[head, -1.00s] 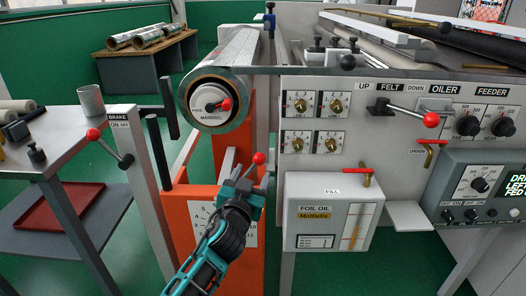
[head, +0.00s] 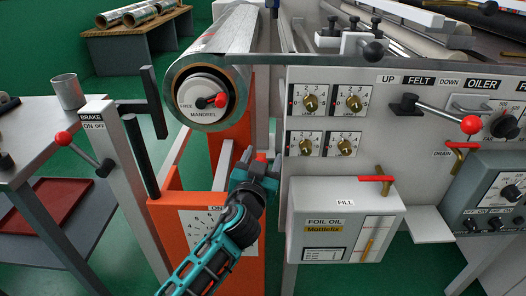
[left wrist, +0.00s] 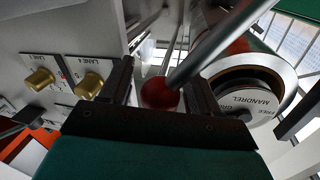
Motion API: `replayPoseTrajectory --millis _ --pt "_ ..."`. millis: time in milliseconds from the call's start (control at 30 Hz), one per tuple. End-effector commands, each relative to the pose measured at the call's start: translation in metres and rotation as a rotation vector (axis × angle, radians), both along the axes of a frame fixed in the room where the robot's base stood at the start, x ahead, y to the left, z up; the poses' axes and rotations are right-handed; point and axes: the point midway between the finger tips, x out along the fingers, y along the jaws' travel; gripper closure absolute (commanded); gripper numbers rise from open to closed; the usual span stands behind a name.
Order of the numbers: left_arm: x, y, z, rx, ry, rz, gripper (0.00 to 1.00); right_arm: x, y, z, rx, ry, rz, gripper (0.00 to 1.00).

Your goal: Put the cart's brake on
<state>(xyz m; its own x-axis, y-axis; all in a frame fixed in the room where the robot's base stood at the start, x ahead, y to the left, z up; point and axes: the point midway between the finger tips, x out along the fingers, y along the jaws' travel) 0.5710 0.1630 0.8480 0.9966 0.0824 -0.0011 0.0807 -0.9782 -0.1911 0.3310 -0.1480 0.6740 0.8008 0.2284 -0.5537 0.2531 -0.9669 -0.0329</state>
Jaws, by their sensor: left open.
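A label reading BRAKE ON OFF (head: 92,121) is on a pale grey post at the left. Its red-knobbed brake lever (head: 85,152) slants up to the left from a dark pivot, with the knob on the left, below the label. My left gripper (head: 262,162) is away to the right, over the orange frame (head: 170,217). Its jaws are open around the red ball (left wrist: 160,93) of a different, metal-rodded lever, which shows between the fingers in the left wrist view. Contact with the ball cannot be told. My right gripper is not in view.
The mandrel roll (head: 203,98) with its own red-knobbed lever stands above the orange frame. A grey machine panel with dials (head: 310,103) and a foil oil box (head: 325,215) are close on the right. A metal cup (head: 68,92) stands on the left table.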

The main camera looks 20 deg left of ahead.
Motion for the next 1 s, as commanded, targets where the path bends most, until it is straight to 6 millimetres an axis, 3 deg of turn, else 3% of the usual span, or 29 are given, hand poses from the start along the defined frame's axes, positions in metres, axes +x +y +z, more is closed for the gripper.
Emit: replayPoseTrajectory --millis 400,1000 --pt "-0.0009 -0.0011 -0.0002 0.000 0.000 0.001 0.39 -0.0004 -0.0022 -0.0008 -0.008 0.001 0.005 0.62" --pt "-0.0008 -0.0010 0.0000 0.001 0.000 0.001 0.97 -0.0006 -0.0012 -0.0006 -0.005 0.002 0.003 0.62"
